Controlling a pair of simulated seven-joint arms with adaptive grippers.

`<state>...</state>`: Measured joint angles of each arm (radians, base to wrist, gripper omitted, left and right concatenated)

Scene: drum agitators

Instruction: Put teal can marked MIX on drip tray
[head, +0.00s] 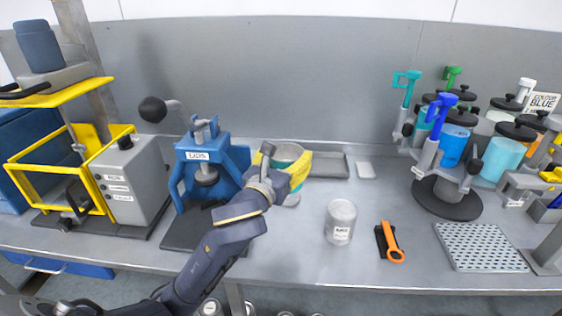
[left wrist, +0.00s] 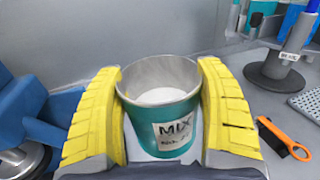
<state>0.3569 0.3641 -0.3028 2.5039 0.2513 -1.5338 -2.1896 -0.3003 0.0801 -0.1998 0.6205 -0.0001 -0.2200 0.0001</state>
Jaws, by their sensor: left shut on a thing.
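The teal can marked MIX (left wrist: 165,120) is upright between the yellow fingers of my left gripper (left wrist: 160,115), which is shut on it. Its top is open, with pale content inside. In the head view the teal can (head: 287,152) is partly hidden behind my left gripper (head: 284,172), near the back of the bench beside the blue press. I cannot tell whether its base touches the bench. A perforated grey tray (head: 480,247), which looks like the drip tray, lies empty at the right front. My right gripper is not in view.
A shallow grey tray (head: 335,165) lies at the back. A dispenser carousel (head: 446,196) stands behind the perforated tray. A blue press (head: 200,165) is at left.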

